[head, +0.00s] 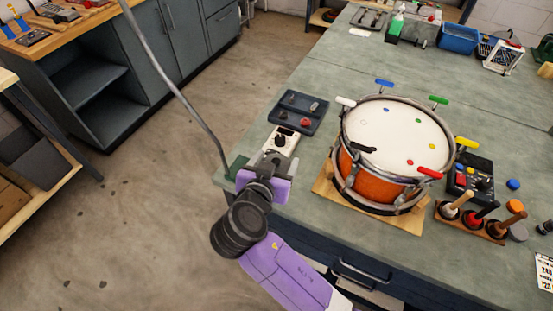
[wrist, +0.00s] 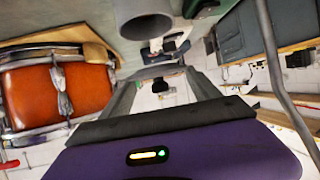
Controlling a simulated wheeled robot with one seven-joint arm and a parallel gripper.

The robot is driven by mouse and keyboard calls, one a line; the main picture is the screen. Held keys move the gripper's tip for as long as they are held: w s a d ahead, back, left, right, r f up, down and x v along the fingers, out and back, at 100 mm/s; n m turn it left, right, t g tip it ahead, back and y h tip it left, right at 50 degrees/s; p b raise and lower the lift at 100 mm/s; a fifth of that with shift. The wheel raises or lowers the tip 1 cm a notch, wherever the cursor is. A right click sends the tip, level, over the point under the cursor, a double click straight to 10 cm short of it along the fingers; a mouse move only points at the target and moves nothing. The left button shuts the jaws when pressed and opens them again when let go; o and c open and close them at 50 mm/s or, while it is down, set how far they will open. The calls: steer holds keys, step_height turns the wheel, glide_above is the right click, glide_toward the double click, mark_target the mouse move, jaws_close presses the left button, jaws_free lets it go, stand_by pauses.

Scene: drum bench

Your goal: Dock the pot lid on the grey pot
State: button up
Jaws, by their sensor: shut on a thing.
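My gripper (head: 272,163) is at the near left corner of the bench, beside the white box with the black knob.
An orange drum (head: 385,174) on a wooden base stands right of my gripper. A dark tray (head: 297,112) and the white box (head: 280,141) lie close behind my gripper. A thin grey rod (head: 172,85) bends down at left. The tool rack (head: 472,220) stands right of the drum.

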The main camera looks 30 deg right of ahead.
steer(key=shift+f+b, duration=1.35)
steer(key=shift+f, duration=0.95)
steer(key=shift+f+b, duration=0.6)
steer(key=shift+b, duration=0.2)
steer(key=o, duration=1)
steer(key=shift+o, duration=0.2)
steer(key=shift+s, duration=0.1)
steer(key=p+v, duration=0.3)
steer(key=v, duration=0.8)
steer(key=shift+p, duration=0.35)
